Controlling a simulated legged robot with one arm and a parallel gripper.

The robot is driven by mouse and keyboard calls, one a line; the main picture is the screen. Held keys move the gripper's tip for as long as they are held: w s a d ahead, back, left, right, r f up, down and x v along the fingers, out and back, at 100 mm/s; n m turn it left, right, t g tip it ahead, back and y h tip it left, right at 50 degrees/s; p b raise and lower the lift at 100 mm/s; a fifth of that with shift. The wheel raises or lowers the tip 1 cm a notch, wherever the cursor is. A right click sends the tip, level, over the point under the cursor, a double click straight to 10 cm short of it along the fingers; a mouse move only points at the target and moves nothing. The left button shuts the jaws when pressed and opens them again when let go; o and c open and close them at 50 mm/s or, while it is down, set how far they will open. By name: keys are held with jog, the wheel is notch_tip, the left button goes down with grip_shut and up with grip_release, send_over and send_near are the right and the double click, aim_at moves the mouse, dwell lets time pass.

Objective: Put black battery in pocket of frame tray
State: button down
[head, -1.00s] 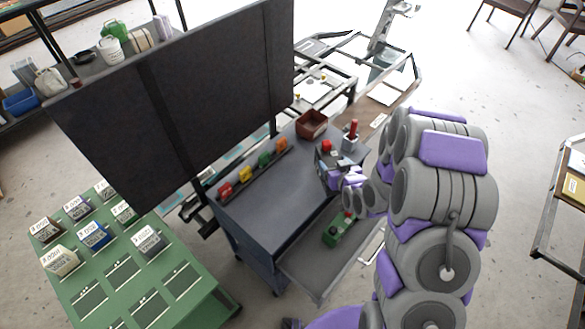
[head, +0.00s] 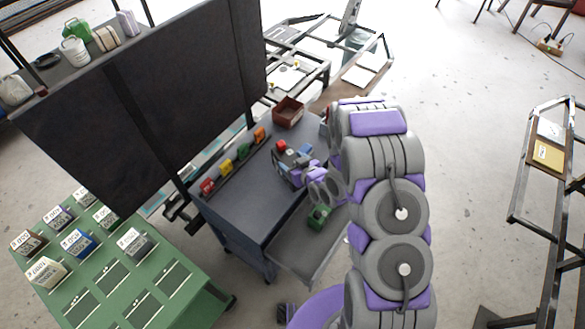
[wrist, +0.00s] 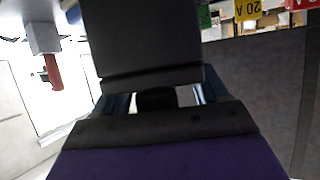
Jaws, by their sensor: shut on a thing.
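My gripper (head: 284,165) is above the dark top of the cart, left of my arm's elbow links. It is shut on a dark block, taken to be the black battery (wrist: 145,40), which fills the upper middle of the wrist view. In the head view a red piece (head: 281,146) shows at the gripper's far end; I cannot tell whether it belongs to the block. The frame tray and its pocket cannot be made out for certain; an open tube frame (head: 300,75) stands behind the cart.
The cart top (head: 245,205) is clear in front. Coloured blocks (head: 227,167) line its left edge, below a tall black panel (head: 140,100). A brown bin (head: 288,112) stands at the back. A green unit (head: 319,216) lies on the low shelf. A green board (head: 110,280) stands left.

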jog(key=w+a+b, duration=0.1)
jog(key=w+a, duration=0.1)
jog(key=w, duration=0.9)
jog(key=shift+w+a+f+b, duration=0.15)
jog(key=shift+w+f+b, duration=0.1)
jog(key=shift+f+b, duration=0.1)
jog(key=shift+f+b, duration=0.55)
jog(key=shift+f, duration=1.15)
jog(key=shift+c, duration=1.4)
grip_release()
jog(key=shift+s, duration=0.1)
jog(key=shift+o, duration=1.3)
jog(key=shift+f, duration=0.1)
jog(key=shift+s, duration=0.1)
jog(key=p+v, duration=0.2)
jog(key=v, duration=1)
